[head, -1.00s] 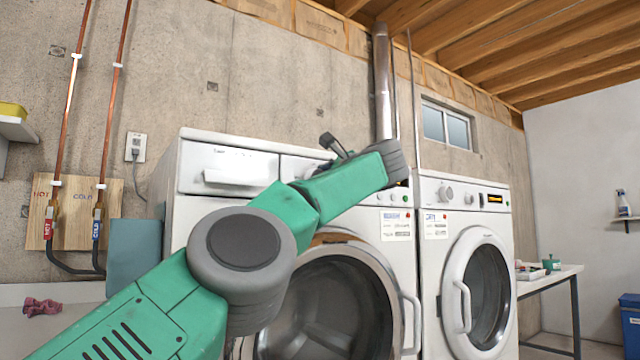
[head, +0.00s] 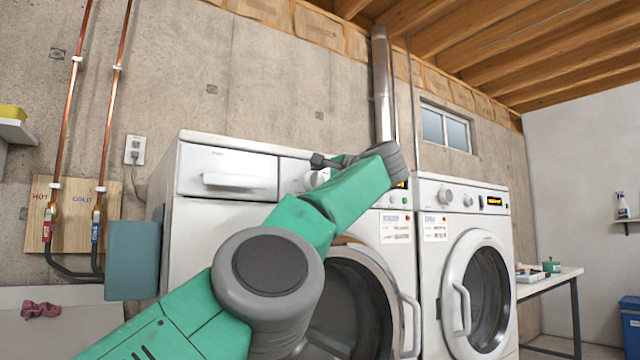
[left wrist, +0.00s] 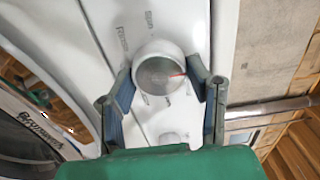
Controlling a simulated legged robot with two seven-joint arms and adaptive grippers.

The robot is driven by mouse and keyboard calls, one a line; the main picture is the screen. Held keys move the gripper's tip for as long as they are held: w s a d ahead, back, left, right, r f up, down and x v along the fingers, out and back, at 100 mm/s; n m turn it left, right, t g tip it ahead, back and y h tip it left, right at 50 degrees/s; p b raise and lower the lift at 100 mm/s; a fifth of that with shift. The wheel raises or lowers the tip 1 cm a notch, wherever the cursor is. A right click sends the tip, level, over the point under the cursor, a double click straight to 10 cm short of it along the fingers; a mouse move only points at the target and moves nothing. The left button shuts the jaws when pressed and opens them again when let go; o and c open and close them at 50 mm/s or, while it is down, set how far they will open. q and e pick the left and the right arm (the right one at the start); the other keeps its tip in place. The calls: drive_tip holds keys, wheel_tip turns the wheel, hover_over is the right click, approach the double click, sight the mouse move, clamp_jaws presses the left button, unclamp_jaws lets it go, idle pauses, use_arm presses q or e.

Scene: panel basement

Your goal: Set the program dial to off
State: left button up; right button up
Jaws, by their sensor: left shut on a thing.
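The program dial (left wrist: 158,66) is a round silver-white knob on the left washer's white panel (left wrist: 185,22). In the left wrist view its red mark points to the right of the picture. The words Rinse and Spin are printed beyond it; other labels are hidden or too small to read. My left gripper (left wrist: 166,82) has one finger on each side of the dial and is shut on it. In the head view the gripper (head: 333,160) is at the panel, with the dial (head: 318,178) partly behind it. My right gripper is not in view.
A second, smaller knob (left wrist: 169,138) sits close by on the same panel. The dryer (head: 430,250) stands to the right, with its own knobs and lit display. A detergent drawer (head: 228,172) is left of the dial. A table (head: 550,280) stands at the far right.

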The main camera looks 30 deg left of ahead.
use_arm(q)
drive_tip(key=shift+f, duration=0.1)
drive_tip(key=o, duration=1.2)
drive_tip(key=shift+w, duration=0.1)
drive_tip(key=shift+c, duration=0.2)
